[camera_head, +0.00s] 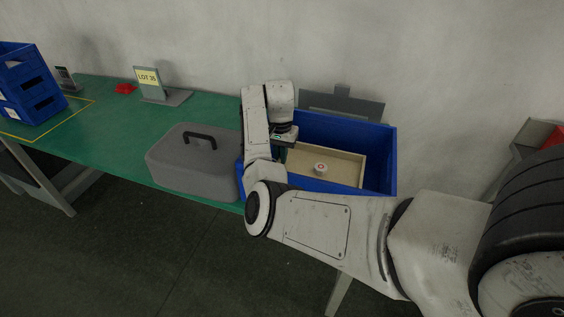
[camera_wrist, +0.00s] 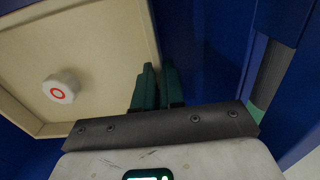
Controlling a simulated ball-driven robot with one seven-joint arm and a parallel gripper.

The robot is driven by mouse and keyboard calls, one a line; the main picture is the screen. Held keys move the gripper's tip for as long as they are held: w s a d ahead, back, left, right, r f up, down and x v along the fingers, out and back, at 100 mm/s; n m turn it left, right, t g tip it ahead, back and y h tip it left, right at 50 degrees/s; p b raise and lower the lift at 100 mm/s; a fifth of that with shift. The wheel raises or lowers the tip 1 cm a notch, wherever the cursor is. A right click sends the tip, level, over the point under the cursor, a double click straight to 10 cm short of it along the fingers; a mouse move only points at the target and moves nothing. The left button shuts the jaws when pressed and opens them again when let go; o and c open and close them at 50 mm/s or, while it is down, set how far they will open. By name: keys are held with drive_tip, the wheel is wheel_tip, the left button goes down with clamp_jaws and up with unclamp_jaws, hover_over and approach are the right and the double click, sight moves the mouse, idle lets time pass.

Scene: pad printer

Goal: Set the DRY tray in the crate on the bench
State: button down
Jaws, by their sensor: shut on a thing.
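A beige tray (camera_head: 299,165) lies inside the blue crate (camera_head: 383,165) at the right of the green bench. A small white round piece with a red ring (camera_head: 320,168) sits in the tray. I can read no DRY label. My gripper (camera_head: 286,141) reaches into the crate at the tray's left end. In the wrist view, my gripper's green fingers (camera_wrist: 158,88) are shut on the wall of the tray (camera_wrist: 105,50), at its edge beside the crate's blue wall (camera_wrist: 205,45). I cannot tell whether the tray rests on the crate's floor.
A grey case with a black handle (camera_head: 190,165) stands just left of the crate. Farther left are a LOT 35 sign (camera_head: 147,77), a small red object (camera_head: 125,88) and stacked blue crates (camera_head: 30,85) by a yellow outline. Bare green bench (camera_head: 115,120) lies between.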

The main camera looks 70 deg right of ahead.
drive_tip(key=shift+f, duration=1.5)
drive_tip(key=c, duration=1.2)
unclamp_jaws()
wheel_tip(320, 180, up, 12)
drive_tip(key=shift+r, duration=0.15)
